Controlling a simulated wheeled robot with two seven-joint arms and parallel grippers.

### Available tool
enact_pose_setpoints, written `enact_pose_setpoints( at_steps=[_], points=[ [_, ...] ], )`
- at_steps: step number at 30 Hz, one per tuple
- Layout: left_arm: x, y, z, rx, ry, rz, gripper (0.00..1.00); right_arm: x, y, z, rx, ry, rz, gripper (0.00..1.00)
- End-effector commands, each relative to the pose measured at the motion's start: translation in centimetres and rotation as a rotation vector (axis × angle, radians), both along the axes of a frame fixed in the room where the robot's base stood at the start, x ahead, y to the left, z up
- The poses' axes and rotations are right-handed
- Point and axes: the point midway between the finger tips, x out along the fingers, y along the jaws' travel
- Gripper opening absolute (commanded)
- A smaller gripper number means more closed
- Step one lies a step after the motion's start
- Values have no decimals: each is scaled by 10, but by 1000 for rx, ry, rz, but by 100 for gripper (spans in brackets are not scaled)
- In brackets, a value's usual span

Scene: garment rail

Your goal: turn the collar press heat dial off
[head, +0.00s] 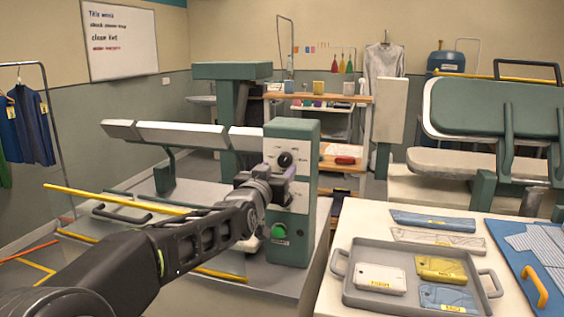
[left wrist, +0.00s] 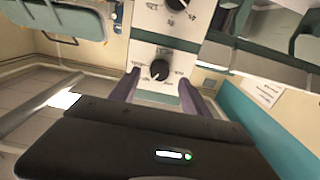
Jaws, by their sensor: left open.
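The collar press control box (head: 306,150) is a green cabinet with a pale front panel. A black dial (head: 286,159) shows on its upper part in the head view. My left gripper (head: 284,182) is in front of the panel, just below that dial, and hides part of the panel. In the left wrist view, one black dial (left wrist: 159,70) lies between the tips of my open left gripper (left wrist: 159,80), with no clear contact visible. Another dial (left wrist: 176,4) is at the top edge. The dial lettering is too small to read. My right gripper is out of view.
A green button (head: 278,232) sits low on the box. The press's long pale arm (head: 180,134) extends left. A counter with a grey tray (head: 410,306) is at right, a larger press (head: 495,108) behind it. Yellow bars (head: 115,199) lie at left.

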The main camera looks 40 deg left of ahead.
Motion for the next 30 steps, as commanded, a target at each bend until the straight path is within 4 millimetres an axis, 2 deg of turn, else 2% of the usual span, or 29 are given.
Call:
enact_pose_setpoints(
  at_steps=[3, 9, 19, 30],
  points=[
    [19, 7, 2, -3, 1, 1, 55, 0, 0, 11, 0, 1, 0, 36],
    [38, 13, 1, -2, 0, 0, 55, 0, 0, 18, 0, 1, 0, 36],
    [41, 14, 0, -1, 0, 1, 54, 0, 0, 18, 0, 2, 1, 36],
    [41, 14, 0, -1, 0, 1, 24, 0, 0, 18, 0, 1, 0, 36]
  ],
)
